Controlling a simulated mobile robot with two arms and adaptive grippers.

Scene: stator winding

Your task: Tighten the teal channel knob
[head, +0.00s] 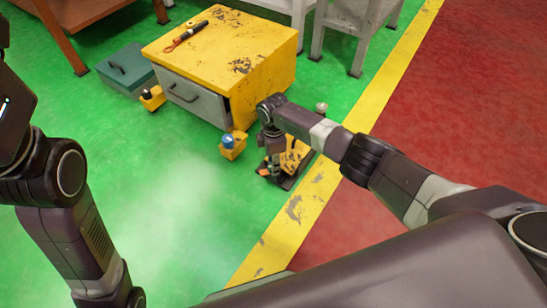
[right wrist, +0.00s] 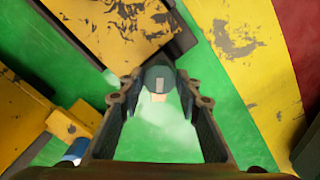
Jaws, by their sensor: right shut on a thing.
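My right gripper (head: 274,168) points down at a low yellow-and-black device (head: 292,158) on the floor, in front of the yellow cabinet's right corner. In the right wrist view its two fingers (right wrist: 158,88) close on a dark grey-teal round knob (right wrist: 157,73) with a small pale mark. I take this to be the teal channel knob. In the head view the gripper hides the knob. My left arm shows at the left edge, but its gripper is not in view.
A yellow cabinet (head: 225,48) with a grey drawer (head: 192,96) stands behind, with a dark-handled tool (head: 187,36) on top. A blue-knobbed yellow block (head: 232,150) and a black-knobbed one (head: 152,100) stand near it. Green floor in front is clear.

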